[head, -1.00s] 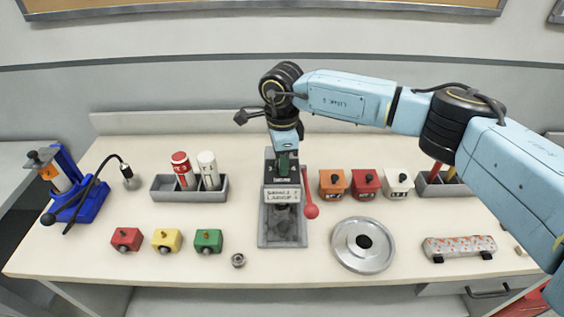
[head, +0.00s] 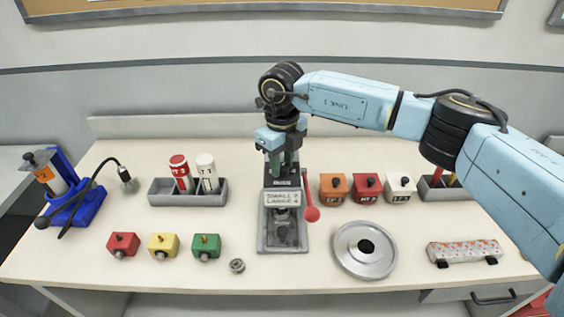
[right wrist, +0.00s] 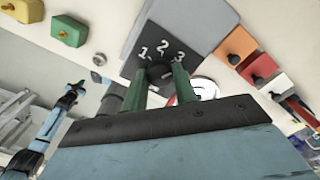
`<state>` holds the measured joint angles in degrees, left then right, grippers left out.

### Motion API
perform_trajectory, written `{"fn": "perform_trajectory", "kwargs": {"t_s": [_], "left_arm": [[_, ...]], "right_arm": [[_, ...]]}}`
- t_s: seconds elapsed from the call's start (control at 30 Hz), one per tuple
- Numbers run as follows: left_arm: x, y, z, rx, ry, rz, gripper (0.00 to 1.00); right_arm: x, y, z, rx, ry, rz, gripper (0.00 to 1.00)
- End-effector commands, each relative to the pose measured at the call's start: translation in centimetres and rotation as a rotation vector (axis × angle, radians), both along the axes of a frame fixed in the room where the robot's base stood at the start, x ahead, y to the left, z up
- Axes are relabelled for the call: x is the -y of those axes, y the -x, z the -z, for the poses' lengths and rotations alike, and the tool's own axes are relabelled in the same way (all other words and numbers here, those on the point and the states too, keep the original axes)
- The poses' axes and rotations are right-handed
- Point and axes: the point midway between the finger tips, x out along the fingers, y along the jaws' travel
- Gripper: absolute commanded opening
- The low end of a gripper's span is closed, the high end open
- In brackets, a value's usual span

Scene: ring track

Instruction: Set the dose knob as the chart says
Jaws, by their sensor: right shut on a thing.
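The dispenser (head: 266,238) is a grey stand in the middle of the table, with a small chart plate (head: 282,199) on its front. The chart has a "SMALL" line and a "LARGE" line, with digits too small to read surely. In the right wrist view the dark dose knob (right wrist: 160,73) sits on a black dial plate (right wrist: 140,65) with white numbers 1, 2 and 3. My right gripper (head: 283,170) is shut on the knob, its green fingers on both sides. The knob's pointer is hard to see. A blue arm of mine shows at the left of the wrist view; its jaws are unclear.
A grey rack (head: 160,197) with two canisters stands left. Small coloured blocks (head: 163,246) lie front left.

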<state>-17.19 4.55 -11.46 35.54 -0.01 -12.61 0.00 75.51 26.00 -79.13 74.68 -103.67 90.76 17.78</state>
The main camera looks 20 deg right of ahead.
Motion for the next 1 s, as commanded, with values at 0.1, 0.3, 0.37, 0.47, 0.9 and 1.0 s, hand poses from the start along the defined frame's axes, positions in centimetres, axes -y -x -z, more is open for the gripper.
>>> {"fn": "perform_trajectory", "kwargs": {"t_s": [0.1,0.3,0.37,0.47,0.9,1.0], "left_arm": [[0.00,0.00,0.09,0.000,0.000,0.000,0.00],[0.00,0.01,0.13,0.000,0.000,0.000,0.00],[0.00,0.01,0.13,0.000,0.000,0.000,0.00],[0.00,0.01,0.11,0.000,0.000,0.000,0.00],[-0.01,0.01,-0.05,0.000,0.000,0.000,0.00],[-0.02,0.01,-0.07,0.000,0.000,0.000,0.00]], "right_arm": [[0.03,-0.07,-0.13,0.002,0.000,0.110,0.05],[0.02,-0.08,-0.15,0.003,0.000,0.300,0.05],[0.03,-0.10,-0.16,0.003,0.000,0.356,0.05],[0.03,-0.10,-0.17,0.004,-0.001,0.446,0.05],[0.04,-0.11,-0.21,0.003,-0.001,0.736,0.05],[0.04,-0.11,-0.21,0.003,-0.001,0.771,0.05]]}}
